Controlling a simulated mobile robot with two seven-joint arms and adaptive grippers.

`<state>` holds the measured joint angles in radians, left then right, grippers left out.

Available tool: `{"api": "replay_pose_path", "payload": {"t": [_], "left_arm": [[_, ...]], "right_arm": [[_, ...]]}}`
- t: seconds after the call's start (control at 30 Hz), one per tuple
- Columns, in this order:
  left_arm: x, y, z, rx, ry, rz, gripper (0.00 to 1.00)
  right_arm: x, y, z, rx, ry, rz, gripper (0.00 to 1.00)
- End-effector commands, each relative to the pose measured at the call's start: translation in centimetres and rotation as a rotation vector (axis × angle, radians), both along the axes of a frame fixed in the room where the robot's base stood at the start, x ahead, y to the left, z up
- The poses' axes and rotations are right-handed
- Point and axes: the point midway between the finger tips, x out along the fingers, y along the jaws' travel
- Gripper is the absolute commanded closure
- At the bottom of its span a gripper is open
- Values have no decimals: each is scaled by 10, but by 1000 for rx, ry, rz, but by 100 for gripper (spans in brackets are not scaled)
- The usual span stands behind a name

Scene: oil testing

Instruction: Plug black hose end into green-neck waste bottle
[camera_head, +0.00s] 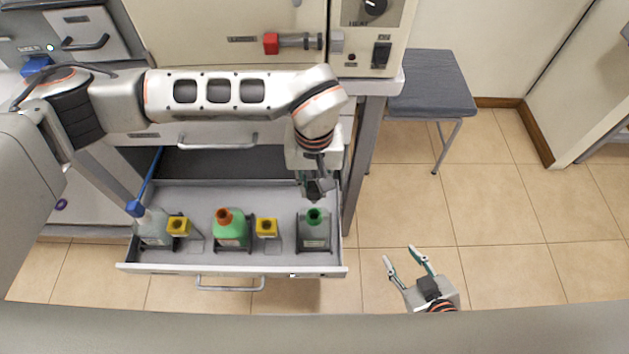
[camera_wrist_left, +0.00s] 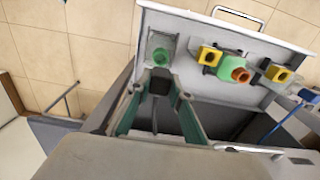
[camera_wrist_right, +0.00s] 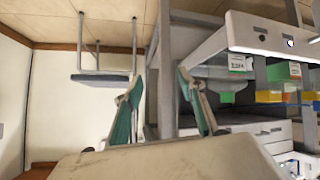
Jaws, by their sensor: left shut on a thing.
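The green-neck waste bottle (camera_head: 315,236) is a translucent bottle upright at the right end of an open drawer; its open green neck also shows in the left wrist view (camera_wrist_left: 161,56). My left gripper (camera_head: 317,183) is over this bottle, just behind and above its neck. It is shut on a dark piece, the black hose end (camera_wrist_left: 160,82), seen between the fingers in the left wrist view. The hose end looks close to the neck but apart from it; the exact gap is unclear. My right gripper (camera_head: 402,258) is open and empty, right of the drawer above the floor.
The drawer (camera_head: 160,268) also holds a green bottle with an orange neck (camera_head: 230,228), a clear bottle with a blue connector (camera_head: 151,226), and yellow-topped pieces (camera_head: 178,226) between the bottles. A grey stool (camera_head: 432,84) stands right of the cabinet. The floor at right is clear.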

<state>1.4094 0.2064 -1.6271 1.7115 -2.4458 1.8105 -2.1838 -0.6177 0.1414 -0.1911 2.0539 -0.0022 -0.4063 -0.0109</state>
Motion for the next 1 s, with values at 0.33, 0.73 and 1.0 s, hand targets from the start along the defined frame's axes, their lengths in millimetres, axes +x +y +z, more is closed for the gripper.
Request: {"api": "replay_pose_path", "payload": {"t": [0.33,0.73,1.0], "left_arm": [[-2,0,-34,-1,8,0,100],[-1,0,-55,0,4,-1,100],[0,0,-55,0,1,0,100]], "right_arm": [[-5,0,-16,-8,17,3,60],[9,2,-5,-5,-21,16,60],[9,3,-3,-5,-23,19,60]]}}
